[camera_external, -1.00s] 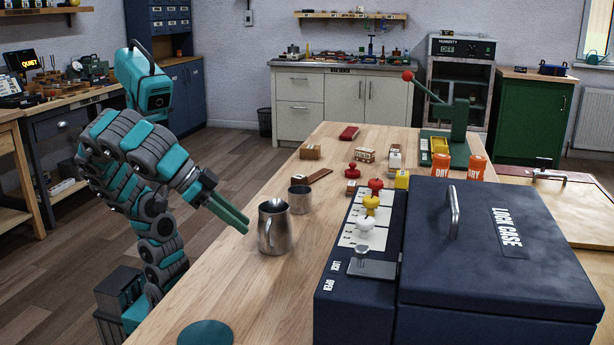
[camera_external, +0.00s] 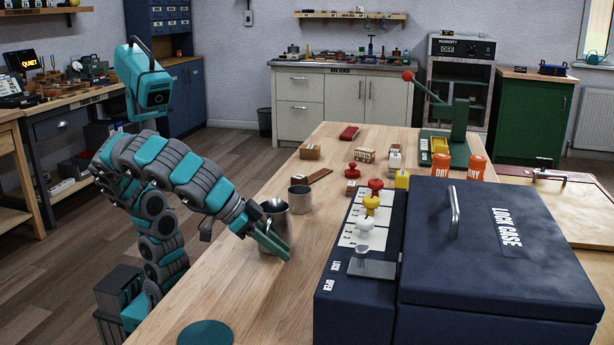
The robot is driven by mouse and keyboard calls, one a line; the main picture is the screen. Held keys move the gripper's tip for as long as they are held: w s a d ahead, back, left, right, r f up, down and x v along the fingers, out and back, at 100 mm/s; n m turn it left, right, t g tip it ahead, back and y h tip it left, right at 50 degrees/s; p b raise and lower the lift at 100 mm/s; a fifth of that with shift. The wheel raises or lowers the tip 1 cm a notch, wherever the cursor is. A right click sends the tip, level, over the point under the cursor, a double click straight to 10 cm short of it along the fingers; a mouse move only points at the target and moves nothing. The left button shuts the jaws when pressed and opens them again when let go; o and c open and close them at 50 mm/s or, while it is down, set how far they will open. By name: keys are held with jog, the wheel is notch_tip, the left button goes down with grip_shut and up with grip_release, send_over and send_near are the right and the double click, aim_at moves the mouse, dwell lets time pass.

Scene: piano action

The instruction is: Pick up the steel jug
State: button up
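The steel jug (camera_external: 277,212) stands upright on the wooden bench (camera_external: 222,290), near its left edge. My gripper (camera_external: 278,248) is at the jug, with its green fingers reaching across the jug's lower body on the camera side. The fingers hide much of the jug's body and its handle; the rim and upper part show above them. I cannot tell whether the fingers touch the jug or are closed on it.
A dark blue lock case (camera_external: 480,250) with coloured knobs fills the right side. Small blocks and stamps (camera_external: 376,185) lie farther back. The bench is clear in front, beside a teal disc (camera_external: 206,333).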

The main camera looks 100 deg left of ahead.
grip_shut()
dwell(1.4)
